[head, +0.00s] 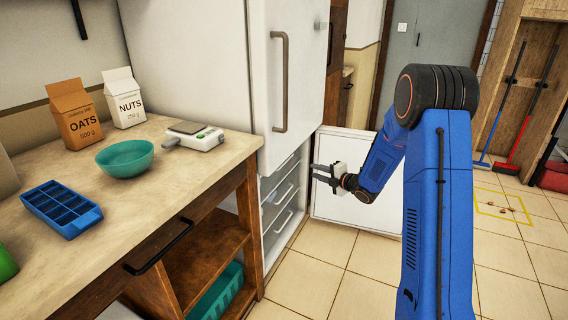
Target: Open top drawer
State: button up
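The lower compartment of the white fridge-freezer stands open and shows several stacked drawers. The top drawer (279,178) is the uppermost front, seen at a steep angle and pushed in with the others. Lower drawers (283,222) with pale handles sit beneath it. My gripper (314,173) is just to the right of the drawer fronts, at about the height of the top drawer, with its fingers pointing left. The fingers are apart and nothing shows between them. It appears clear of the drawer handle, but the exact gap cannot be told.
The open lower door (345,205) stands behind my gripper. The closed upper door (292,80) has a long vertical handle. A wooden counter (200,180) on the left carries a bowl, cartons, an ice tray and a scale. The tiled floor in front is free.

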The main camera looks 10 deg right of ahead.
jog(key=x, duration=1.8)
jog(key=shift+a, duration=0.25)
jog(key=shift+s+f, duration=0.1)
grip_shut()
dwell(0.8)
